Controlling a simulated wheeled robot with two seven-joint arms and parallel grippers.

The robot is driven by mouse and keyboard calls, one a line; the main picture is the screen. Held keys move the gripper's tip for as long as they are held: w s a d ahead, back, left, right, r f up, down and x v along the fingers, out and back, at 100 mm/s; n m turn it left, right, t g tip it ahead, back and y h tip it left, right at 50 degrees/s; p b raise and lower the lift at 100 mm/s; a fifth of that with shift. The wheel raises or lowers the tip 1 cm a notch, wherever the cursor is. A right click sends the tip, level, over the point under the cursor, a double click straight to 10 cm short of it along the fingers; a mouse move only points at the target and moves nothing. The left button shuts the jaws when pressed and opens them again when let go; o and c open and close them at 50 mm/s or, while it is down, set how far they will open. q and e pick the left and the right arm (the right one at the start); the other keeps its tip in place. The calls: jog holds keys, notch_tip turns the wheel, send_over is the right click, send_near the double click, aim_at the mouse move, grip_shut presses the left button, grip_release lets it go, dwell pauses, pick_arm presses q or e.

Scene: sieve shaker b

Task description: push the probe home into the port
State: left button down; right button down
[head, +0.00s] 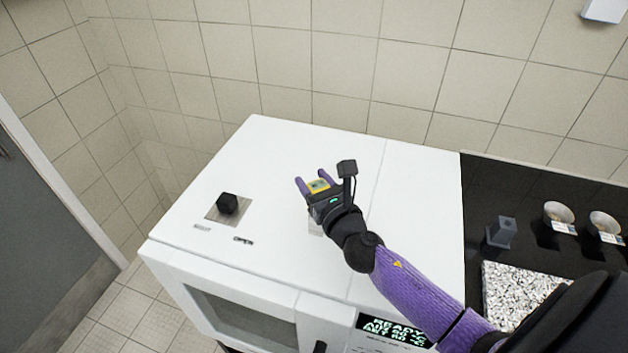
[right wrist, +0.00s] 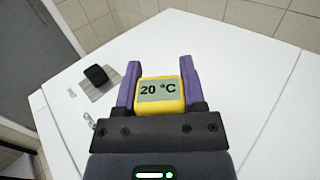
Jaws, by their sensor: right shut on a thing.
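The probe (head: 318,186) has a yellow head with a grey display. In the right wrist view the probe (right wrist: 160,93) reads "20 °C". My right gripper (head: 311,180) is shut on the yellow head, with a purple finger on either side, above the white top of the oven-like cabinet (head: 310,140). The probe's lower part is hidden by its head and the gripper. The port cannot be made out. A small pale patch shows just below the gripper in the head view, but I cannot tell what it is. My left gripper is not in view.
A black knob (head: 227,203) stands on a grey plate on the cabinet top, left of the gripper. A lit display (head: 384,328) is on the cabinet front. A black counter (head: 540,190) at right holds two cups, a grey block and a speckled slab. Tiled walls stand behind.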

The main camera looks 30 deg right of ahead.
jog(key=shift+f+b, duration=0.3)
jog(key=shift+f, duration=0.15)
jog(key=shift+c, duration=0.5)
grip_release()
notch_tip(320, 180, up, 7)
jog(key=p, duration=0.7)
